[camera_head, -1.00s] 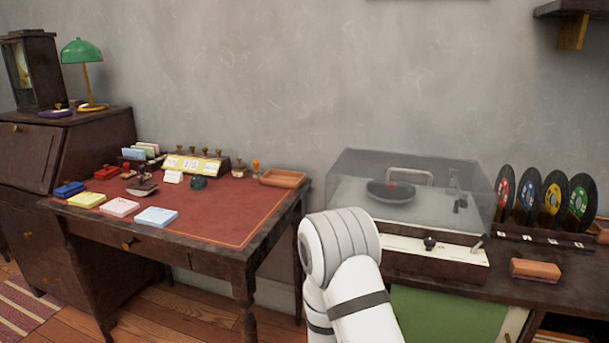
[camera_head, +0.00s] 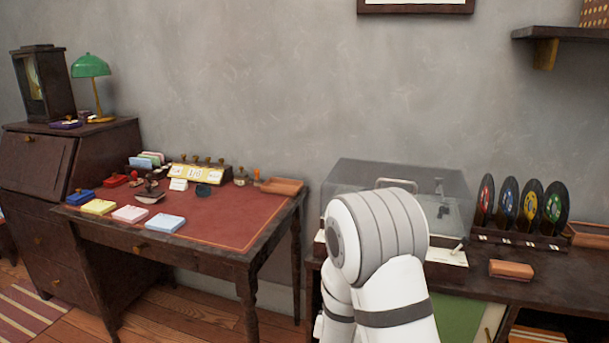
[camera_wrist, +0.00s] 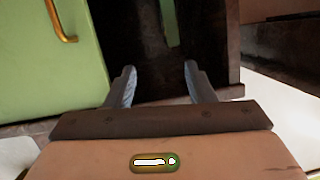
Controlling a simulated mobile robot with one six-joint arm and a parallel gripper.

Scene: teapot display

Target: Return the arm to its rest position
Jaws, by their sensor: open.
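My gripper (camera_wrist: 160,80) shows in the wrist view with its two fingers apart and nothing between them. It faces a green panel (camera_wrist: 45,70) with a brass handle on the left and a dark opening (camera_wrist: 135,50) in the middle. In the head view my white arm (camera_head: 385,250) rises at the lower centre, in front of the record player (camera_head: 450,190); the gripper itself is hidden there.
A red-topped desk (camera_head: 235,220) with stamps and coloured pads stands to the left. The record player sits under a clear lid on a dark sideboard (camera_head: 560,270). Upright records (camera_head: 528,205) and an orange-brown block (camera_head: 511,270) are to its right. A shelf (camera_head: 570,33) hangs above.

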